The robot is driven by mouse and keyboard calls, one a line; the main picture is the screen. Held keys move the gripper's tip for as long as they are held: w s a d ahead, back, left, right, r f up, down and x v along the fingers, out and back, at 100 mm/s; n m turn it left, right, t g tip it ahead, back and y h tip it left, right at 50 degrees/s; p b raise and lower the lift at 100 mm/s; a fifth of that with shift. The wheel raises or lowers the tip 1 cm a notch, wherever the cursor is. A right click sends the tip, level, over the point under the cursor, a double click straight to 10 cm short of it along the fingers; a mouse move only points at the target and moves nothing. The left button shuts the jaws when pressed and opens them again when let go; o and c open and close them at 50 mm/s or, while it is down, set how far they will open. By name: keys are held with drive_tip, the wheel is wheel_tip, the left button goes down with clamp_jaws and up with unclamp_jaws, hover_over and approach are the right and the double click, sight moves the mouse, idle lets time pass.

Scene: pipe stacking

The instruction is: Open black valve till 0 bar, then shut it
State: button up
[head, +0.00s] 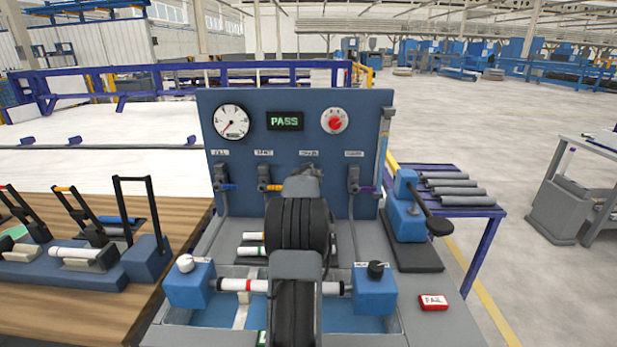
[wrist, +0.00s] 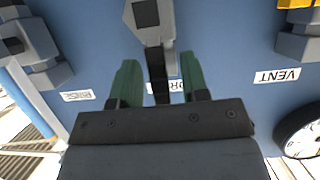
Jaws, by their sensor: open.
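The black valve's lever (wrist: 158,80) hangs from a grey valve body (wrist: 155,32) in the wrist view, which looks upside down at the blue panel. My gripper (wrist: 159,60) is open, with one green finger on each side of the black lever. I see gaps on both sides, so it is not clamped. The label behind it is partly hidden. In the head view my arm covers most of this valve. The round pressure gauge (head: 231,121) has its needle pointing lower left; its numbers are too small to read. The display (head: 285,121) reads PASS.
Neighbouring valves have blue (head: 228,187), orange (head: 272,187) and purple (head: 366,189) levers. A red knob (head: 334,121) sits upper right on the panel. Below, a banded white pipe (head: 235,285) lies between two blue blocks. A hand pump (head: 408,215) stands at right.

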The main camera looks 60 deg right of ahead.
drive_tip(key=shift+a, duration=0.1)
drive_tip(key=b+v, duration=0.1)
drive_tip(key=v, duration=1.2)
drive_tip(key=shift+s+a, duration=0.25)
drive_tip(key=shift+r, duration=0.1)
